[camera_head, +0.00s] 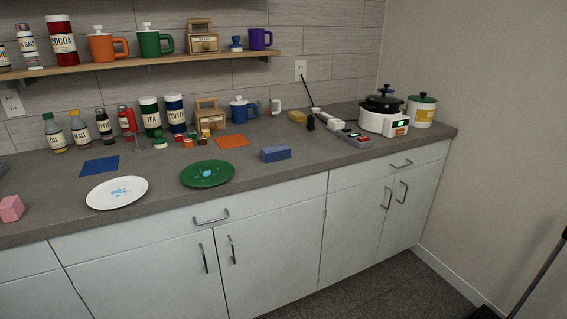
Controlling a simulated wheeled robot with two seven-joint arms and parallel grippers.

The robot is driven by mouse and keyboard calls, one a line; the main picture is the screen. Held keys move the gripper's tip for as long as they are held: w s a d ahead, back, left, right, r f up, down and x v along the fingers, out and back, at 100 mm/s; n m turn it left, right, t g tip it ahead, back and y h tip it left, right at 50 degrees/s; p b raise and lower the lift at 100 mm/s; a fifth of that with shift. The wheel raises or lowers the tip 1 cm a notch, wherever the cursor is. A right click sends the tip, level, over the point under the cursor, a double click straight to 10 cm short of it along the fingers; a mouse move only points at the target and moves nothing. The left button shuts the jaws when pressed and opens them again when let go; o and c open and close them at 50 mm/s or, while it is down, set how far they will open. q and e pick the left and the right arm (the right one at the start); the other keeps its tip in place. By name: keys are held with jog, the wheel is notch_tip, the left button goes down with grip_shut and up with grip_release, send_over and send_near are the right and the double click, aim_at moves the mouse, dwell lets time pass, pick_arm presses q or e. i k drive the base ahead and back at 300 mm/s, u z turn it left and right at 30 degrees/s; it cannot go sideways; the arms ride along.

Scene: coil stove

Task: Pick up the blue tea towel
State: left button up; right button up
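A folded blue cloth (276,153), which looks like the blue tea towel, lies as a thick stack on the counter, right of the green plate and near the front edge. A flat dark blue square (100,165) lies further left, behind the white plate; I cannot tell whether it is cloth or a mat. Neither of my grippers is in view.
The grey counter (330,155) also holds a white plate (117,192) and a green plate (207,174), both with blue marks. An orange square (232,141) lies behind the cloth. A grey power strip (352,138) and a white cooker (383,121) stand to its right.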

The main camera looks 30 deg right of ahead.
aim_at(272, 154)
jog(key=k, duration=0.9)
jog(key=z, duration=1)
jog(key=i, duration=2)
jog(key=u, duration=0.75)
